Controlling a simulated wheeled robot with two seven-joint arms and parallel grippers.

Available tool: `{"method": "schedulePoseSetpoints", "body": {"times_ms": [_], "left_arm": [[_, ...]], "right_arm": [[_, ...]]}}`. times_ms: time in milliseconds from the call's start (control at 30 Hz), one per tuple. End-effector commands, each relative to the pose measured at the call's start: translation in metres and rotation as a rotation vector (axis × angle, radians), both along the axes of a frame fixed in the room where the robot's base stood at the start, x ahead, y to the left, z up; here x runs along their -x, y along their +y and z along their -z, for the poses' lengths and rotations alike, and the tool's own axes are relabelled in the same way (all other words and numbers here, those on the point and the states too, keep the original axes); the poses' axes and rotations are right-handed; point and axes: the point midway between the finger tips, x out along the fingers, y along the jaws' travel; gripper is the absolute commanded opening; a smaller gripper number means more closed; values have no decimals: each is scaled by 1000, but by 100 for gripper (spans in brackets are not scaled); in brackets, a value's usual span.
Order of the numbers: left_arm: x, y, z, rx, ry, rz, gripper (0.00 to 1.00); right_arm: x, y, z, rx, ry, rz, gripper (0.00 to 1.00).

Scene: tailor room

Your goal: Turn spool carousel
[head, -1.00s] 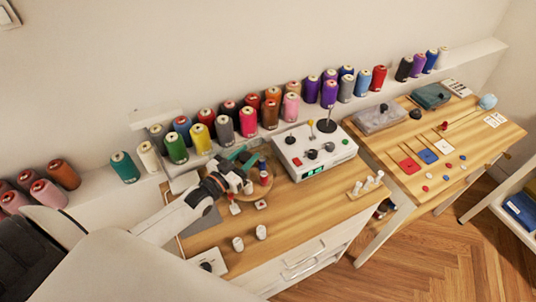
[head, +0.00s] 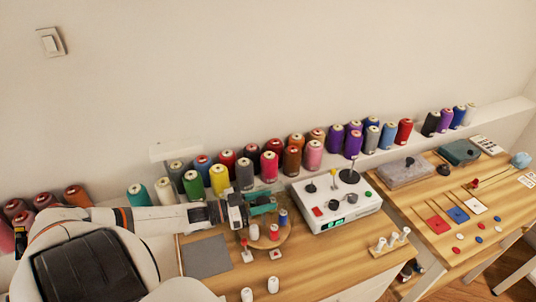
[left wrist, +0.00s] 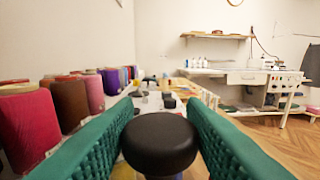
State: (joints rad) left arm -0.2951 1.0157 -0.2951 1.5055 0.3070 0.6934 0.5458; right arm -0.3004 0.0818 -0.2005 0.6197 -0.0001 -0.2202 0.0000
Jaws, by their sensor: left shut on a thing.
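The spool carousel (head: 264,243) is a round wooden disc on the left table, partly hidden by my left gripper. A blue spool (head: 283,217), a red spool (head: 274,232) and a white spool (head: 254,232) stand on it. My left gripper (head: 268,203) reaches over the disc from the left, with teal fingers. In the left wrist view a round black knob (left wrist: 160,142) sits between the two ribbed fingers, and the gripper is shut on it. What lies under the knob is mostly hidden. My right gripper is not in view.
A row of thread cones (head: 245,174) stands on the wall ledge behind the carousel. A white control box (head: 340,208) is close on its right. A grey mat (head: 206,256) is at left.

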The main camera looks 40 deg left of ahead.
Motion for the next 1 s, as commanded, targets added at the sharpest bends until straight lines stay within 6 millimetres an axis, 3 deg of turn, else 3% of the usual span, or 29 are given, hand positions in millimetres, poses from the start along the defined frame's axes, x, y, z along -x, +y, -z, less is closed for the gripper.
{"method": "schedulePoseSetpoints", "body": {"times_ms": [400,1000], "left_arm": [[1,1,3,-1,0,149,0],[1,1,1,-1,2,196,0]], "right_arm": [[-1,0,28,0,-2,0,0],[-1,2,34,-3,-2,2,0]]}}
